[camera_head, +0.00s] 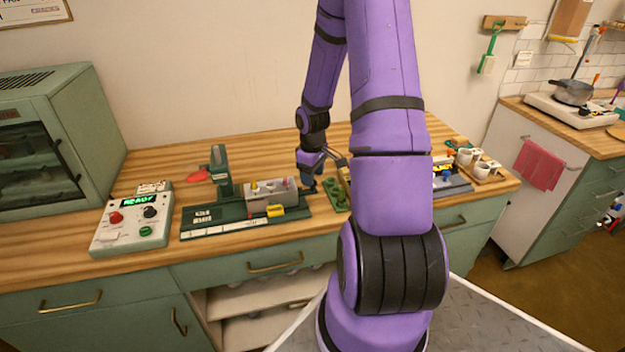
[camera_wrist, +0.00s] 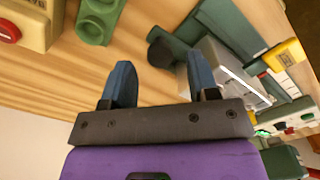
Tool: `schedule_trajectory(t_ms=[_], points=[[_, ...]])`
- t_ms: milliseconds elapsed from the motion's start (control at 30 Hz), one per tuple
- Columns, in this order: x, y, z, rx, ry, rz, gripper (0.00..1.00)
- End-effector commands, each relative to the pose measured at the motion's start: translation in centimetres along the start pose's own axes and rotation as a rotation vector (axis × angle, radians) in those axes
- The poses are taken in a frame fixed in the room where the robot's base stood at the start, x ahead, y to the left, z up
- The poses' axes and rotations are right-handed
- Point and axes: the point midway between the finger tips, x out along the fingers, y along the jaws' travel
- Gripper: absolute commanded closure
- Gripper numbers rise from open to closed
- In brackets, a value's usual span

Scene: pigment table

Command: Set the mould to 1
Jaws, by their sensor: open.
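A long grey block (camera_head: 282,190) sits on a dark green bench fixture (camera_head: 190,222) with pale label strips along its front edge. A yellow tab (camera_head: 275,210) sticks out at the block's front; it also shows in the wrist view (camera_wrist: 285,54). I cannot read a 1 on the strips or tell for sure which part is the mould. My gripper (camera_head: 312,184) is just right of the block. In the wrist view my gripper (camera_wrist: 160,78) is open, with nothing between its blue fingers, over bare wood. The grey block (camera_wrist: 222,72) lies beside the right finger, apparently apart.
A green piece with round cups (camera_head: 335,194) lies right of my gripper. A control box (camera_head: 132,222) with a lit display stands at the left, by a green cabinet (camera_head: 60,130). White cups (camera_head: 481,170) stand at the right. My arm hides part of the table.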

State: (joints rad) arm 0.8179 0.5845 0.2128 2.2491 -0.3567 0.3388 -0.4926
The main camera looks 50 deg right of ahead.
Motion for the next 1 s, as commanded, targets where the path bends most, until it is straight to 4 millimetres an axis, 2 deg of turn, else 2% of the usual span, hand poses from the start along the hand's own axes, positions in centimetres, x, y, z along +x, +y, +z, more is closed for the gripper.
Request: schedule_trajectory(t_ms=[200, 533, 567, 700, 800, 1000], points=[[1.8, 0.0, 0.0, -0.001, -0.001, 0.0, 0.46], [2.1, 0.0, 0.0, 0.0, 0.0, 0.001, 0.46], [2.1, 0.0, 0.0, 0.0, 0.0, 0.001, 0.48], [2.1, 0.0, 0.0, 0.0, 0.0, 0.001, 0.8], [2.0, 0.0, 0.0, 0.0, 0.0, 0.001, 1.0], [2.0, -0.3, -0.4, -0.002, 0.0, 0.001, 1.0]])
